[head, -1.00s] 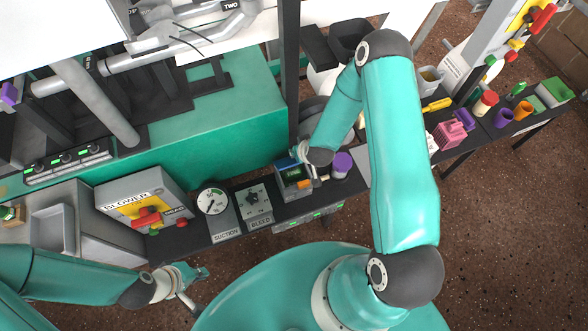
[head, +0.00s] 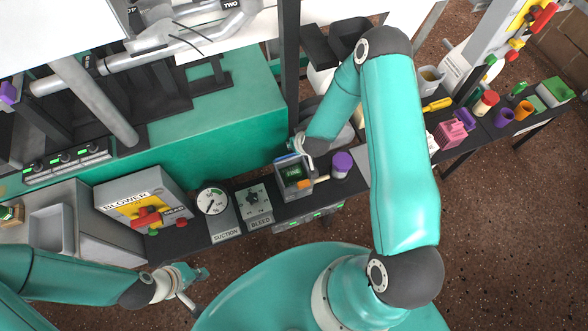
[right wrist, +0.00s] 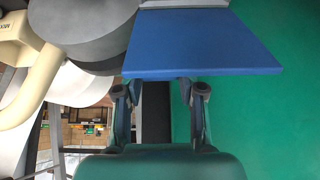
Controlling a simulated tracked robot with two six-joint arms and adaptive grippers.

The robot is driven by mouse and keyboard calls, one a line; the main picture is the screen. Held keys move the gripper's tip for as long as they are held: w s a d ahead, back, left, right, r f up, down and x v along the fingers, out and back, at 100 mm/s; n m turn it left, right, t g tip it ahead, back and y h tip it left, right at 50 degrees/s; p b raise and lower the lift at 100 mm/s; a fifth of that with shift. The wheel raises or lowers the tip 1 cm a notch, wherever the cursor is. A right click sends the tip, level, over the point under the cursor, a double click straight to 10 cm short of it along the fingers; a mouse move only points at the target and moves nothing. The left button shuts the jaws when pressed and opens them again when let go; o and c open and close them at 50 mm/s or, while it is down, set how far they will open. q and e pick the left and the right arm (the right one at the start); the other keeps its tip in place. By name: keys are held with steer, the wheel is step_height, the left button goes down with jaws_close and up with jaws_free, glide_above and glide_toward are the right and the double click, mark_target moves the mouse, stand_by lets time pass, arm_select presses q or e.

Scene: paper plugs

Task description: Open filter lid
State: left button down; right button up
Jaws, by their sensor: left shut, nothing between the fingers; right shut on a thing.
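My left gripper (head: 194,285) is shut and empty, low at the left, away from the box.
A purple-lidded jar (head: 342,163) stands just right of the box, with an orange-handled tool (head: 315,181) between them. The bleed panel (head: 254,203) and suction gauge (head: 213,205) stand to its left. A green block (head: 200,130) lies behind.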

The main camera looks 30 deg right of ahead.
steer(key=shift+w+d+r, duration=0.15)
steer(key=shift+w, duration=0.35)
steer(key=shift+w+d, duration=0.2)
steer(key=shift+w, duration=0.4)
steer(key=o, duration=1)
steer(key=shift+s, duration=0.1)
steer(key=shift+a, duration=0.1)
